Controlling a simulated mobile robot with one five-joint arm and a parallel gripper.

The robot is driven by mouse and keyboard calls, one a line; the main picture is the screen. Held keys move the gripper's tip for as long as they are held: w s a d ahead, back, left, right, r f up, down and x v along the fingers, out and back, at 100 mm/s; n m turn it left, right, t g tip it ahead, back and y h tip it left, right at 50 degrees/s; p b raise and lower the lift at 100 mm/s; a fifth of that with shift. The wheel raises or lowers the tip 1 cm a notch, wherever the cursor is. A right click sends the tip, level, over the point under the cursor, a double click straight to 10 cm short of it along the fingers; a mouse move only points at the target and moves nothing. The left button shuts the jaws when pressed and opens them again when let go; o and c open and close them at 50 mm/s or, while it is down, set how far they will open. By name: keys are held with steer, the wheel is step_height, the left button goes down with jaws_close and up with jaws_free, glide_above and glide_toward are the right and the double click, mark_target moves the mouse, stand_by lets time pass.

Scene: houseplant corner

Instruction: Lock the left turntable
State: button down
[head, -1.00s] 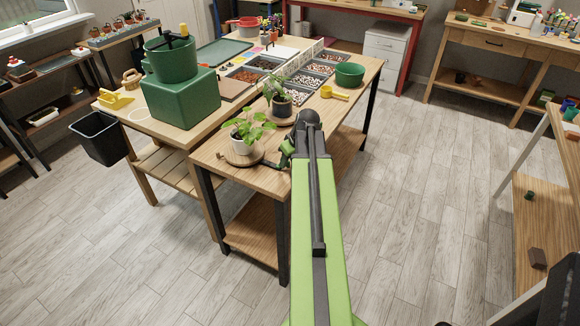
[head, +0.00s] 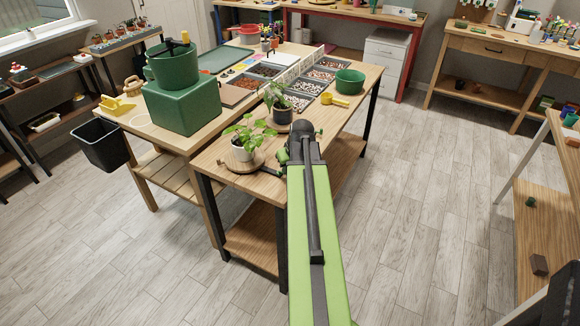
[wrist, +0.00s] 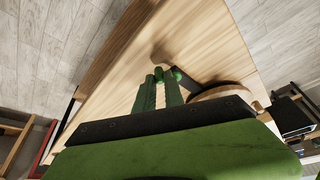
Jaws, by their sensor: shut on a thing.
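The left turntable (head: 259,158) is a round wooden disc on the near end of the wooden bench. It bears a leafy plant in a white pot (head: 242,153). A dark lever (head: 270,171) sticks out from its right side; in the wrist view the lever (wrist: 188,82) runs beside the disc (wrist: 222,91). My gripper (head: 283,158) is low over the bench, right of the turntable. Its green fingers (wrist: 164,78) are shut at the lever's outer end. The exact grip is partly hidden. The right turntable (head: 270,124), bearing a dark-potted plant (head: 280,110), stands behind.
Trays of pebbles (head: 298,101), a yellow scoop (head: 336,100) and a green bowl (head: 350,80) lie farther back on the bench. A green box (head: 182,104) stands on the table to the left. Bench top right of my gripper is clear.

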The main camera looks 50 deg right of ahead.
steer(key=c, duration=1.4)
jaws_free()
steer(key=shift+c, duration=0.2)
steer(key=shift+r, duration=0.1)
steer(key=p+v, duration=1.6)
steer(key=v, duration=0.1)
steer(key=shift+a, duration=0.15)
